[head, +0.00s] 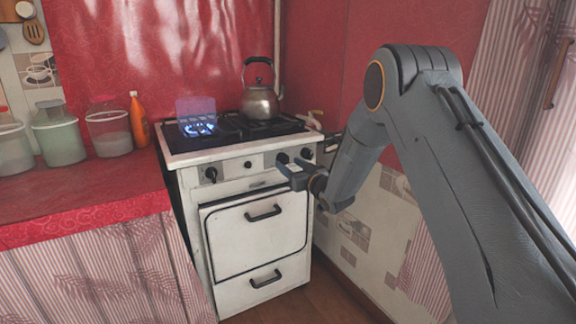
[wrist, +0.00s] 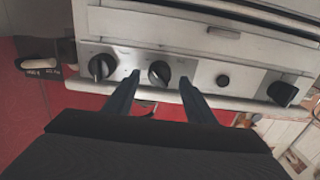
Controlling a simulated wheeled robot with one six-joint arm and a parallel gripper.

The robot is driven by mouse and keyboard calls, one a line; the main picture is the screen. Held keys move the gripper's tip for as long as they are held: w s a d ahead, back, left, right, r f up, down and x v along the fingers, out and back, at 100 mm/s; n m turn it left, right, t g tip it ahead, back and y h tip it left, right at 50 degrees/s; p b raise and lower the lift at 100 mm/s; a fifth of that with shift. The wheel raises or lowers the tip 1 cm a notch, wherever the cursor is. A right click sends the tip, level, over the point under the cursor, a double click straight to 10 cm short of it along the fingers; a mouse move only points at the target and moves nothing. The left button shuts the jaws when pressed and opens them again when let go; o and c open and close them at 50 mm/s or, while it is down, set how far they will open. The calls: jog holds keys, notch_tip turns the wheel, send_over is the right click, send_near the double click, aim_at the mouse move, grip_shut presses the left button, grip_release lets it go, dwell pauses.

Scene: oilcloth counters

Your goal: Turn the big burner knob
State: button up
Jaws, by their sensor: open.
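The white stove (head: 255,235) has a row of black knobs on its front panel. In the head view these are a left knob (head: 211,174), a small middle button (head: 249,163) and two right knobs, the inner one (head: 282,158) and the outer one (head: 307,153). My gripper (head: 291,172) is open in front of the right pair. In the wrist view, where the stove appears inverted, my open fingertips (wrist: 159,80) stand either side of the inner right knob (wrist: 159,73). Contact is not clear. No label shows which knob is the big burner's.
A blue flame (head: 199,127) burns on the left of the hob. A kettle (head: 261,100) stands at the back right. A red counter (head: 80,200) with tubs and an orange bottle (head: 138,120) adjoins on the left. The oven handle (head: 263,213) sticks out below the knobs.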

jog(key=shift+x, duration=1.1)
jog(key=c, duration=1)
jog(key=shift+c, duration=0.2)
